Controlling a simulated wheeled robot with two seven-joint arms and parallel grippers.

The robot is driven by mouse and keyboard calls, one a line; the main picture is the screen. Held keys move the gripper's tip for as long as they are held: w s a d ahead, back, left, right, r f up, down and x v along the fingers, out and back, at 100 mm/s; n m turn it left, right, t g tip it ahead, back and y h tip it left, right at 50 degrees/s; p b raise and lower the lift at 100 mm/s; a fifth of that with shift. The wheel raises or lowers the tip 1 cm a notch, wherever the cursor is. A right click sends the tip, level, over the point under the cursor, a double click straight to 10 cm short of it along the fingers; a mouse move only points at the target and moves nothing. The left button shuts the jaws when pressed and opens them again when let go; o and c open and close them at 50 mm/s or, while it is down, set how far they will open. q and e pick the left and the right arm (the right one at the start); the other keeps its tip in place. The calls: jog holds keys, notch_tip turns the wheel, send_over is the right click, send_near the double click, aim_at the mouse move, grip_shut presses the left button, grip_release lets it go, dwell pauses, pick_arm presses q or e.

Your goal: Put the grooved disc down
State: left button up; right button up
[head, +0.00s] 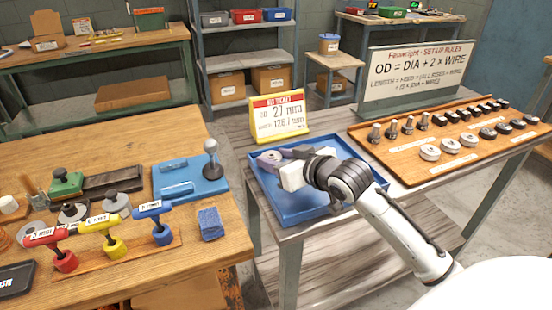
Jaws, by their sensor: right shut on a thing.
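My right gripper (284,158) reaches in from the lower right over the blue tray (283,211) on the grey table. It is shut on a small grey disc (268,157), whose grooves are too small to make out. The disc is at the tray's back left part, and I cannot tell whether it touches the tray floor. The gripper hides part of the disc and of the tray. My left gripper is not in view.
A yellow-edged job ticket (279,116) stands behind the tray. A wooden rack (400,168) with several dark pegs and pale discs lies to the right. The wooden bench at left holds coloured T-handled tools (104,232), a blue fixture (190,183) and a blue sponge (210,224).

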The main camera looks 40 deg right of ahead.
jog(key=shift+f, duration=0.55)
jog(key=o, duration=1.4)
jog(key=shift+c, duration=0.2)
